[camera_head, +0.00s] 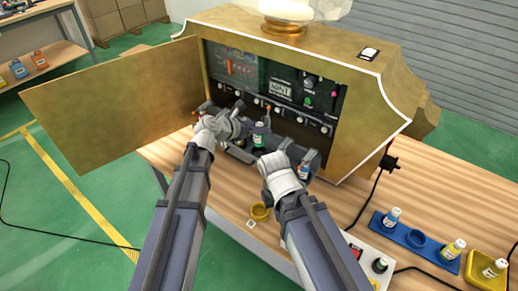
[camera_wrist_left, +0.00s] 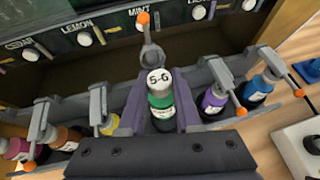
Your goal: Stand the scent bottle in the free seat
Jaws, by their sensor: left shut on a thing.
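The scent bottle (camera_head: 259,135), green with a white cap marked "5-6", is upright in line with the machine's rack. It also shows in the left wrist view (camera_wrist_left: 161,100). My left gripper (camera_wrist_left: 160,115) is shut on it, one finger on each side. Behind it, under the MINT label, an orange-tipped clamp lever (camera_wrist_left: 149,48) stands raised at the free seat, which the bottle and fingers largely hide. I cannot tell whether the bottle's base touches the seat. My right gripper (camera_head: 290,160) is near the rack's right end, by a blue bottle (camera_head: 304,171); its fingers are unclear.
Purple (camera_wrist_left: 213,102) and blue (camera_wrist_left: 259,88) bottles sit right of the seat, yellow (camera_wrist_left: 109,122) and orange ones left, under clamps. The machine door (camera_head: 115,105) stands open at left.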

